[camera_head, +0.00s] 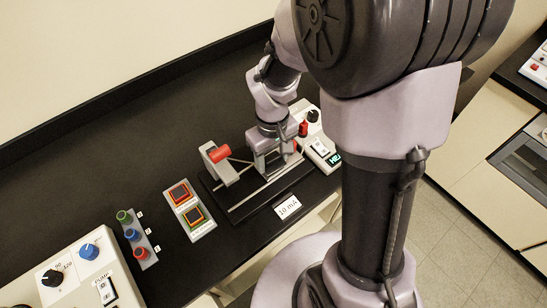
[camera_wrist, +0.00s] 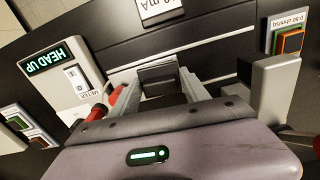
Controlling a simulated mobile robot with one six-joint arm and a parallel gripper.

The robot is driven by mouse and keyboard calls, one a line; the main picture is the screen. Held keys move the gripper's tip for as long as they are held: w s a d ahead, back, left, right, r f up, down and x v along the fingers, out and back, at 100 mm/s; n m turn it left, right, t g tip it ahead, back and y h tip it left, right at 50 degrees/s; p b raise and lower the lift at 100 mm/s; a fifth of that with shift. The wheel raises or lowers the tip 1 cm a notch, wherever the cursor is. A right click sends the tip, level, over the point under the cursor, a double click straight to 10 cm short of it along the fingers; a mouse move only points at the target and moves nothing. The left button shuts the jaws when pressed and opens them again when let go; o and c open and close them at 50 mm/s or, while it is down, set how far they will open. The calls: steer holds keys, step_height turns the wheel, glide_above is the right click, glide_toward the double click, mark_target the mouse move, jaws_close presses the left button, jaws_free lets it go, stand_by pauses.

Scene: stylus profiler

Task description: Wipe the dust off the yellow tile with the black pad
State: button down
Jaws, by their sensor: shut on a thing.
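My gripper (camera_head: 268,160) is low over the railed black base (camera_head: 240,206) in the middle of the bench. In the wrist view its two grey fingers (camera_wrist: 160,88) are closed on a dark block (camera_wrist: 158,73), which may be the black pad. I cannot pick out a yellow tile or any dust in either view.
A grey bracket with a red cylinder (camera_head: 220,153) stands left of my gripper. A box with a "HEAD UP" display (camera_wrist: 57,55) is close on the other side.

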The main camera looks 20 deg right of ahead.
mark_target(271, 156)
steer(key=shift+w+a, duration=0.15)
steer(key=shift+w, duration=0.15)
steer(key=shift+r, duration=0.1)
step_height(271, 156, up, 6)
steer(key=p, duration=0.5)
